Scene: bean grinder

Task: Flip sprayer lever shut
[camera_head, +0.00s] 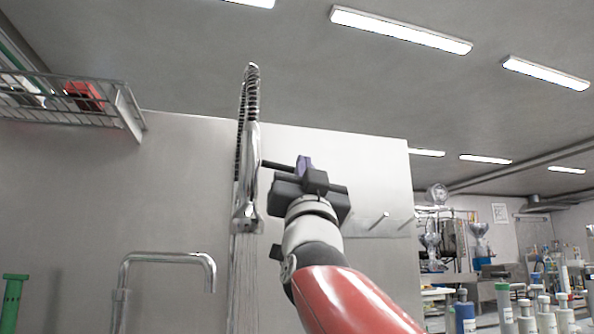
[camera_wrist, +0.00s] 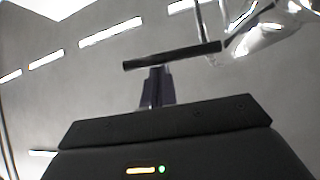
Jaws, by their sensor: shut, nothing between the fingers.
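The chrome sprayer (camera_head: 247,205) hangs nozzle down from a coiled spring hose, with thin streams of water (camera_head: 243,285) falling below it. Its dark lever (camera_head: 276,165) sticks out sideways to the right, towards my gripper (camera_head: 304,163). In the wrist view the lever (camera_wrist: 190,53) is a black bar crossing in front of my fingertips, and the chrome sprayer body (camera_wrist: 265,38) is at the upper right. My gripper (camera_wrist: 157,72) is shut and empty, with its fingertips right at the lever. I cannot tell whether they touch it.
A second chrome tap (camera_head: 165,257) stands at the lower left. A wire shelf (camera_head: 75,103) with a red item is on the left wall. A metal wall panel (camera_head: 365,160) is behind the sprayer. Bottles (camera_head: 540,315) stand at the lower right. Open air is above my gripper.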

